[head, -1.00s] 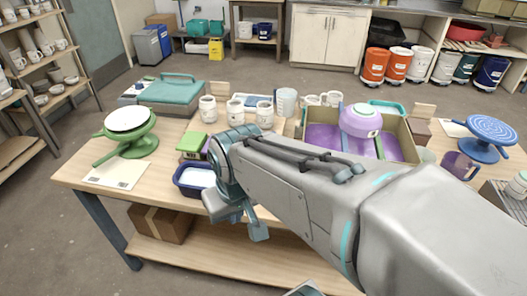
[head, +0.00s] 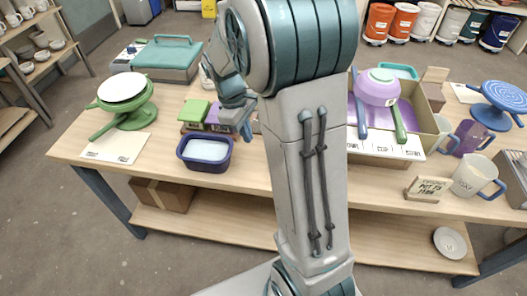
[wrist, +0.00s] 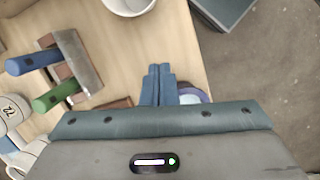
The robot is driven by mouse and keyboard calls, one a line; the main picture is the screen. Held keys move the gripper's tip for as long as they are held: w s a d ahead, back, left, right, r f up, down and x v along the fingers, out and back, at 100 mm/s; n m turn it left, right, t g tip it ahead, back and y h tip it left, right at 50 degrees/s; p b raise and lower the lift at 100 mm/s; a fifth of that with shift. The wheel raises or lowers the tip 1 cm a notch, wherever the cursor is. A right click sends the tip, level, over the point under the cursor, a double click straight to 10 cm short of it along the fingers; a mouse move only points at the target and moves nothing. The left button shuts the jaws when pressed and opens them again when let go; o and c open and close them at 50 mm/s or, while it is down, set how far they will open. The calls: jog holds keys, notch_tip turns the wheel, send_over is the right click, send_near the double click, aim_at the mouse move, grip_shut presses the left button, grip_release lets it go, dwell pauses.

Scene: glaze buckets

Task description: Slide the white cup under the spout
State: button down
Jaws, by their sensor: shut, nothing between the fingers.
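A white cup (head: 470,176) with dark lettering and a side handle stands upright at the right of the bench in the head view. A white round vessel (wrist: 130,3) is cut off at the top of the wrist view; I cannot tell whether it is the same cup. My gripper (head: 246,130) hangs beside the dark blue tub (head: 204,163), far to the left of the cup. Its fingers (wrist: 160,82) are together and empty in the wrist view. I cannot make out a spout for certain; my arm hides the middle of the bench.
A small lettered sign (head: 428,189) stands left of the cup, and a purple mug (head: 470,138) behind it. A box (head: 385,148) holds a purple bucket (head: 376,88). A green turntable (head: 127,110) stands at the left. A blue turntable (head: 496,105) stands at the right.

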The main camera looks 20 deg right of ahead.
notch_tip(320, 180, down, 2)
jog(key=w+n, duration=0.1)
jog(key=w, duration=0.1)
send_near(257, 166)
jog(key=shift+g, duration=0.4)
jog(key=x, duration=0.6)
jog(key=shift+s+d+f, duration=0.1)
jog(key=shift+d, duration=0.25)
jog(key=shift+s+d+r+h+p, duration=0.15)
jog(key=shift+s+d+p, duration=0.1)
jog(key=shift+s+d, duration=0.35)
jog(key=shift+s+d+r+h+p, duration=0.15)
jog(key=shift+s+d+p, duration=0.1)
jog(key=shift+s+d, duration=0.35)
jog(key=shift+d+f, duration=0.15)
jog(key=shift+d, duration=0.1)
jog(key=shift+s, duration=0.1)
